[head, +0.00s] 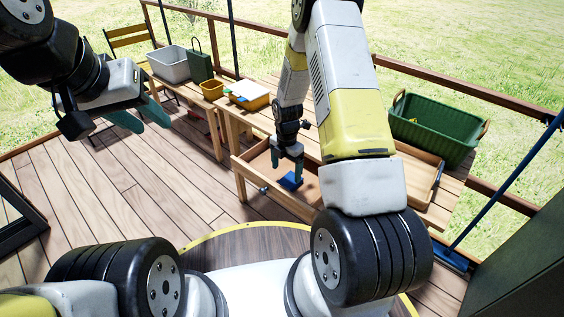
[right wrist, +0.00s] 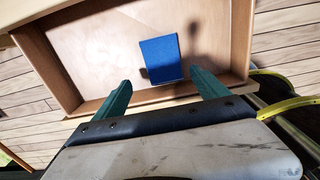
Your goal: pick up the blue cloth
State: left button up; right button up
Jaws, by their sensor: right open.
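The blue cloth (head: 291,180) lies flat inside an open wooden drawer (head: 265,190) under the table. In the right wrist view the cloth (right wrist: 161,59) is a blue rectangle on the drawer's floor, between the fingertips and a little beyond them. My right gripper (head: 287,172) reaches down into the drawer area, its green fingers close to the cloth. In the right wrist view the right gripper (right wrist: 157,88) is open, with nothing between its fingers. My left gripper (head: 143,116) is raised over the deck at the left, its green fingers apart and empty.
A green basket (head: 432,126) stands on the table at the right. A grey bin (head: 169,64), a dark green bag (head: 200,65), a yellow pot (head: 211,88) and a yellow box (head: 249,97) stand to the left. The wooden deck (head: 130,190) is clear at left.

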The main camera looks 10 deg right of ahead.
aim_at(288, 182)
jog(key=f, duration=0.5)
jog(key=shift+s+d+f, duration=0.2)
jog(key=shift+s, duration=0.1)
jog(key=c, duration=1.6)
jog(key=shift+o, duration=0.2)
notch_tip(288, 182, up, 10)
